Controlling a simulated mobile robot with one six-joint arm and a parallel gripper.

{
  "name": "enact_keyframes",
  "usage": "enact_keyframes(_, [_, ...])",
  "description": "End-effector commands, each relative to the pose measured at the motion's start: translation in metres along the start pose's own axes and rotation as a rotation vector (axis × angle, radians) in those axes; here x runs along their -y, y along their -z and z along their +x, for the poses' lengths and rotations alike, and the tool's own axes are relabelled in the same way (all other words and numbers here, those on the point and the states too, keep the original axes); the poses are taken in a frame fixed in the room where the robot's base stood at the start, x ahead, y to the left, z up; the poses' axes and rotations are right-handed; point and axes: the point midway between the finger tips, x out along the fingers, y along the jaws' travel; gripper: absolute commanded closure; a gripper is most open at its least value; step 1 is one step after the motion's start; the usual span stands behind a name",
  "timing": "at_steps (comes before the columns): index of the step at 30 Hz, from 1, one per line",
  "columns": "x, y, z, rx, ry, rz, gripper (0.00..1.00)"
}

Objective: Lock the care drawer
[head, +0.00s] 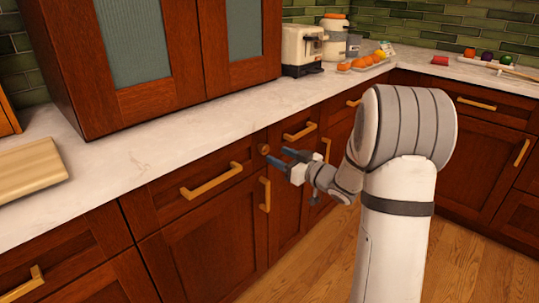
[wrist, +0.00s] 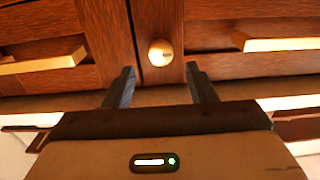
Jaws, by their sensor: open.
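A small round brass-coloured knob (head: 264,149) sits on the narrow wood strip between two drawer fronts. It shows in the wrist view (wrist: 160,52) with a small dark mark on its face. The drawer (head: 170,197) left of the knob and the drawer (head: 283,128) right of it both look shut, each with a bar handle. I cannot tell which one is the care drawer. My gripper (head: 281,156) is open and empty in front of the knob. In the wrist view my gripper (wrist: 159,68) has the knob just beyond and between its fingertips, apparently not touching.
Bar handles (head: 212,181) and (head: 300,132) stick out on both sides of the knob. A vertical door handle (head: 265,194) is just below my gripper. The countertop (head: 150,150) overhangs the drawers. The wood floor (head: 300,270) in front is clear.

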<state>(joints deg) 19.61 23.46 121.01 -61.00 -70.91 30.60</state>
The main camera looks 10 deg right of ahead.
Motion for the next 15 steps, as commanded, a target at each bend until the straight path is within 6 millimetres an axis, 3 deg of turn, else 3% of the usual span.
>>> enact_keyframes(7, [0.001,-0.001,0.040,-0.001,0.001,-0.002,0.49])
enact_keyframes(15, [0.000,0.000,0.055,0.000,-0.002,-0.001,0.49])
